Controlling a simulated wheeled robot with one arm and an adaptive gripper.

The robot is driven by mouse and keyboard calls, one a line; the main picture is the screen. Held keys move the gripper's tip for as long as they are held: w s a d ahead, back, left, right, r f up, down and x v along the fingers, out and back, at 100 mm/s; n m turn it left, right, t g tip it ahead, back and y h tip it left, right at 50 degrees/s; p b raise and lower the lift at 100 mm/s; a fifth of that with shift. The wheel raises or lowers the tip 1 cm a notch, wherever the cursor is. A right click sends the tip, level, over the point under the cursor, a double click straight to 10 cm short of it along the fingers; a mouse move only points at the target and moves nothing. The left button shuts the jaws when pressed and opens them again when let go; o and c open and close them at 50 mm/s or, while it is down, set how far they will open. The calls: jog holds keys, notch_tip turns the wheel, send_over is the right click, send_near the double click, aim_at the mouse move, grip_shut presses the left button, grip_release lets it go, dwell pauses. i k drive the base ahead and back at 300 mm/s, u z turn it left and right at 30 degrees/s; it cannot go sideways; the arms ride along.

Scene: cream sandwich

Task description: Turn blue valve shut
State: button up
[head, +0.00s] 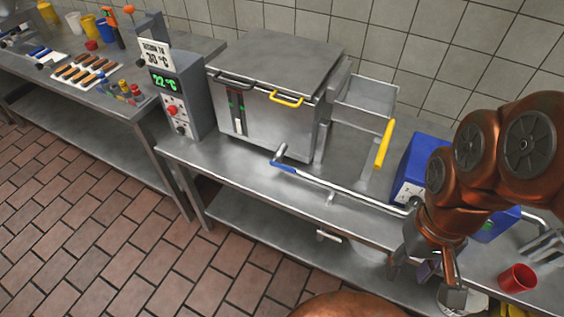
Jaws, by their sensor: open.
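A short blue handle (284,168), which looks like the blue valve's lever, sits at the left end of a thin metal pipe (340,187). It lies in front of the steel box machine, near the bench's front edge. My gripper (424,286) points down at the lower right, by the front edge of the bench. Its fingers are apart. I see nothing held, though the space between them is partly unclear. The gripper is well to the right of the blue handle and apart from it.
The steel machine (268,115) has a yellow handle (286,100). A raised yellow lever (384,143) stands right of it. A control post (178,100) reads 22 °C. A blue box (412,172) and a red cup (517,278) are at right. Bench space around the pipe is fairly clear.

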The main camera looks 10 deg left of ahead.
aim_at(274, 163)
jog(key=u, duration=0.5)
jog(key=k, duration=1.15)
jog(key=u, duration=0.6)
jog(key=i, duration=0.7)
jog(key=u, duration=0.7)
